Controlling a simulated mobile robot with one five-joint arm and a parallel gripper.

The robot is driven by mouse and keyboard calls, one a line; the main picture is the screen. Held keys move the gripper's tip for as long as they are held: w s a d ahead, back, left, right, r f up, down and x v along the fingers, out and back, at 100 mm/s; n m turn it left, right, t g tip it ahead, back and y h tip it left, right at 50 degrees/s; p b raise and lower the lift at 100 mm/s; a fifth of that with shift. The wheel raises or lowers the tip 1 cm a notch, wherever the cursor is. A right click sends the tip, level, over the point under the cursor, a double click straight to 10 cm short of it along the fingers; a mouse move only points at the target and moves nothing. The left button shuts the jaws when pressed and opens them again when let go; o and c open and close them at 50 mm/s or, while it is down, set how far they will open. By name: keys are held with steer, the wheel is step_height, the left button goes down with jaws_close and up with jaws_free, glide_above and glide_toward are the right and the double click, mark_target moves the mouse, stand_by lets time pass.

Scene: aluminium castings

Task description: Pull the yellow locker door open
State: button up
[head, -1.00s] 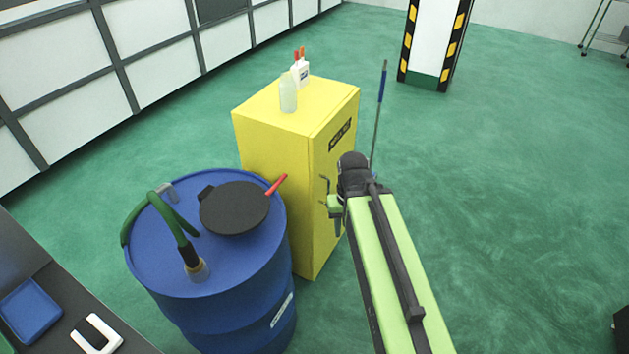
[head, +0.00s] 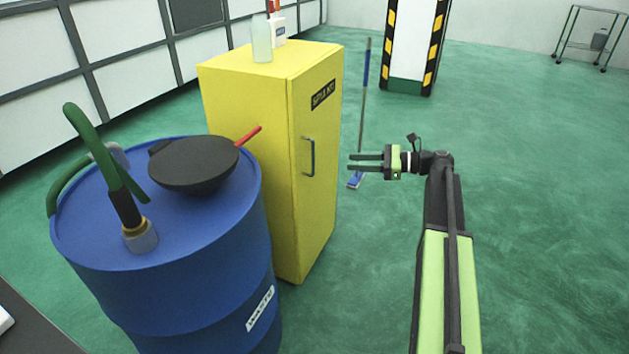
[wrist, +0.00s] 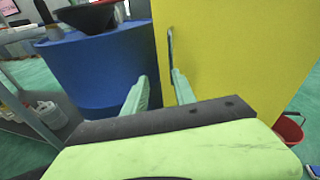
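The yellow locker (head: 245,130) stands left of centre in the head view, with its door (head: 318,190) closed. A dark label and a dark upright bar handle (head: 308,157) are on the door. My gripper (head: 350,162) is to the right of the handle, level with it and pointing left at the door. Its two fingers are apart with nothing between them. In the wrist view the fingers (wrist: 157,92) are spread, and the handle (wrist: 170,48) shows beyond the right finger against the yellow door (wrist: 235,60). The gripper appears clear of the handle.
A blue drum (head: 170,270) with a black funnel (head: 194,163) and green hose (head: 90,135) stands close to the locker's left. Bottles (head: 262,40) stand on the locker. A blue mop (head: 356,180) is behind my gripper. A striped pillar (head: 410,45) stands farther back. Green floor is free at right.

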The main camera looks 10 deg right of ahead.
steer(key=d+m+t+y+b, duration=0.1)
steer(key=d+m, duration=0.1)
steer(key=d, duration=0.2)
glide_toward(312, 150)
steer(key=x, duration=1)
steer(key=shift+w+d, duration=0.15)
steer(key=shift+w, duration=0.05)
steer(key=c, duration=0.7)
steer(key=shift+s+f, duration=0.1)
stand_by(0.3)
